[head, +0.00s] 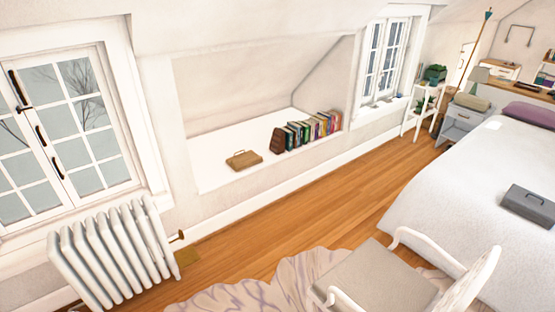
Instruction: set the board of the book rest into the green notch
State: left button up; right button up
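A small brown wooden piece (243,160) with a raised handle-like part lies on the white ledge of the wall recess; it may be part of the book rest. A row of upright books (308,131) stands to its right, with a dark reddish-brown piece (277,141) at the row's near end. A flat grey item (528,206) with a dark handle-like part lies on the bed. I cannot tell which of these is the board, and I can make out no green notch. Neither of my grippers is in view.
A white radiator (115,252) stands below the left window. A white armchair (385,282) and a patterned rug (255,290) are at the front. The bed (450,180) fills the right. Bare wood floor (300,212) runs between bed and recess.

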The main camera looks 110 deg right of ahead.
aim_at(240, 161)
jog(key=z, duration=3.4)
jog(key=i+u, duration=0.1)
jog(key=i+j, duration=0.15)
jog(key=i, duration=0.35)
jog(key=i+j+u, duration=0.1)
jog(key=i, duration=0.45)
jog(key=i+j, duration=0.2)
jog(key=i, duration=0.3)
jog(key=u, duration=0.05)
